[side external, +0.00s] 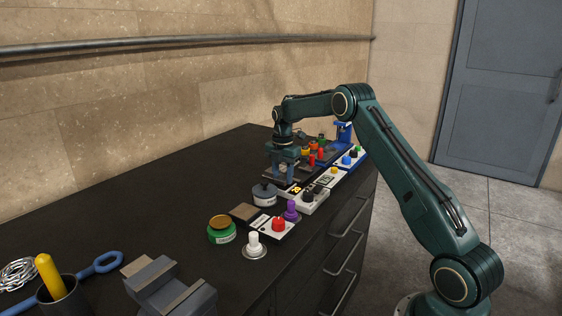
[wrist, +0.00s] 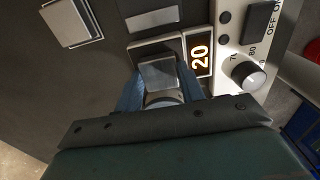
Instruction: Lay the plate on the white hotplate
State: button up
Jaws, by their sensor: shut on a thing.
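My gripper (side external: 285,163) points down over the far half of the dark bench, low beside a white control housing (side external: 312,200). In the wrist view my gripper (wrist: 160,82) has blue fingers shut on a small grey metal block, seemingly the plate's grip (wrist: 157,74). A grey, pale-edged flat surface shows just beyond the fingers.
Red, orange and blue items crowd the bench behind my gripper. Nearer are a grey round weight (side external: 264,195), a green tin (side external: 221,230), a brown square tile (side external: 244,212), a red knob (side external: 278,224) and a grey block (side external: 170,290).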

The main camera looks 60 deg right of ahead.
aim_at(283, 178)
jog(key=o, duration=1.1)
jog(key=shift+f, duration=0.15)
jog(key=shift+o, duration=0.2)
notch_tip(283, 178, up, 12)
jog(key=shift+r, duration=0.2)
